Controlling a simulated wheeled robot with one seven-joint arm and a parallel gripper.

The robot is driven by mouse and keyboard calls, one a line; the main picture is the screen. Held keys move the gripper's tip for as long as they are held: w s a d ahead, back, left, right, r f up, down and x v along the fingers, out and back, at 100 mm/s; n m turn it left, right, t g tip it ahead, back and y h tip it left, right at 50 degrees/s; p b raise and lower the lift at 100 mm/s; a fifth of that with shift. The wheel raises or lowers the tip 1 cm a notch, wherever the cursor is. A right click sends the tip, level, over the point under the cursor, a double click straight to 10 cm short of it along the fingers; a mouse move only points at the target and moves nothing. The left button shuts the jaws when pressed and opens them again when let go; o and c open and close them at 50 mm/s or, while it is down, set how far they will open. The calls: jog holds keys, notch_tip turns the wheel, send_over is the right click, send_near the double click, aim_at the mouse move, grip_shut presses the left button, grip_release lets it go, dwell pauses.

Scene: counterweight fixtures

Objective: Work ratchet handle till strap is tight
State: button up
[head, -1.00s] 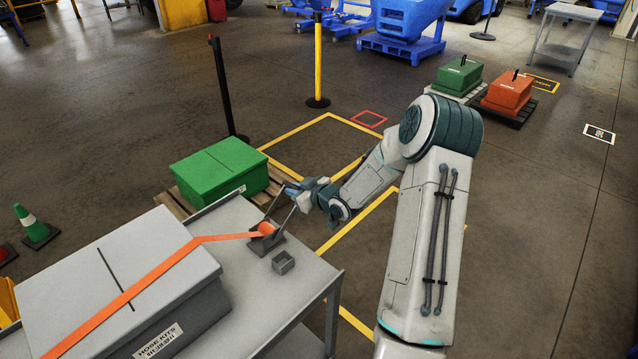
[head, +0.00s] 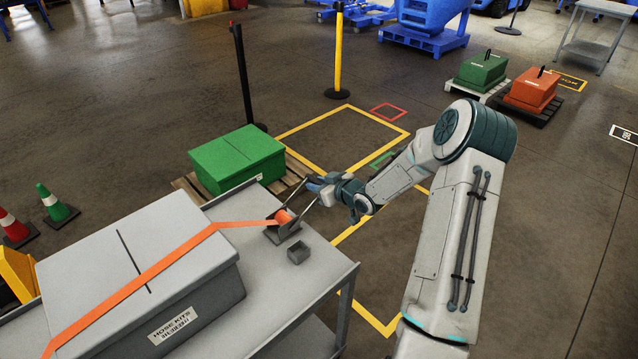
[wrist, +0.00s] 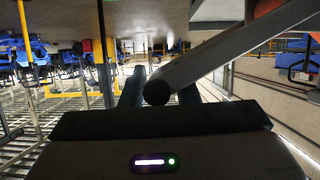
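The orange strap (head: 150,273) runs over the grey lidded box (head: 185,290) labelled "HOSE KITS" to the ratchet (head: 284,232) on the grey table. It lies straight across the lid, with orange webbing wound at the ratchet's spool. The ratchet handle (head: 293,191), two thin grey side bars, rises tilted to the right. My gripper (head: 314,187) is at the handle's upper end. In the wrist view, the handle (wrist: 225,57) crosses diagonally, and its round end sits between my fingers (wrist: 160,93), which appear closed on it. The exact contact is partly hidden.
A green box (head: 238,160) on a pallet stands behind. Black (head: 242,75) and yellow (head: 338,50) posts stand farther back. Cones (head: 55,205) are at left.

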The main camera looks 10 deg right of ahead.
jog(key=shift+o, duration=0.6)
jog(key=shift+r, duration=0.1)
jog(key=b+v, duration=0.1)
jog(key=v, duration=1.2)
jog(key=shift+s+d, duration=0.25)
jog(key=shift+s, duration=0.05)
